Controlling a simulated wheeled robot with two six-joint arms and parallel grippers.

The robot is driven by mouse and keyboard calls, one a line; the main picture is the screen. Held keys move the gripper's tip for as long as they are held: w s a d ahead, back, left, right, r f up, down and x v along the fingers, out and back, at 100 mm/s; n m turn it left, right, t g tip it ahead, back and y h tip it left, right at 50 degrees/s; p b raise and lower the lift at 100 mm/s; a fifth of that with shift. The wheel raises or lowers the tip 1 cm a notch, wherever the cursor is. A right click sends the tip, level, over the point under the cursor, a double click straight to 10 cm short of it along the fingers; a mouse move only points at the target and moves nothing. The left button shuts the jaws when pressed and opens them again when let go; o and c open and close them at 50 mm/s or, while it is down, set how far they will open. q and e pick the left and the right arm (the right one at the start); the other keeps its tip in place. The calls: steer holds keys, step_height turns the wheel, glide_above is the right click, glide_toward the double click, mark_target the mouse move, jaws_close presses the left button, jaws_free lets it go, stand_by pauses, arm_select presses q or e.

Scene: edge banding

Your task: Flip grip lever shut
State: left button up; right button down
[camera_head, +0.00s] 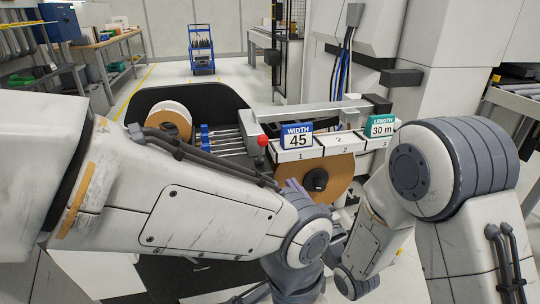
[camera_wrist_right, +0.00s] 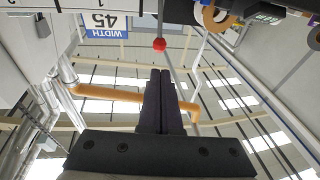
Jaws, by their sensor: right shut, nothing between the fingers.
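The grip lever's red ball knob (camera_head: 262,141) stands up at the front of the machine, left of the WIDTH 45 sign (camera_head: 297,136). In the right wrist view the red knob (camera_wrist_right: 159,44) shows on a thin rod just beyond my fingertips, with a visible gap in the picture. My right gripper (camera_wrist_right: 160,72) is shut and empty, its dark fingers pressed together. In the head view only the purple-grey fingers of my right gripper (camera_head: 294,186) show, below and right of the knob. My left arm crosses the foreground, and its gripper is not visible.
A brown roll (camera_head: 325,172) hangs under the numbered white bins. A white-and-brown reel (camera_head: 172,120) sits at the machine's left. A green LENGTH 30 m sign (camera_head: 382,127) stands at the right. A blue cart (camera_head: 202,48) stands far back on open floor.

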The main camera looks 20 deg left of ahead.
mark_target(265, 143)
arm_select(q)
steer(key=shift+r+p, duration=0.7)
arm_select(e)
steer(key=x, duration=1.4)
steer(key=shift+r, duration=0.15)
arm_select(q)
steer(key=shift+r, duration=0.15)
arm_select(e)
steer(key=shift+r, duration=0.1)
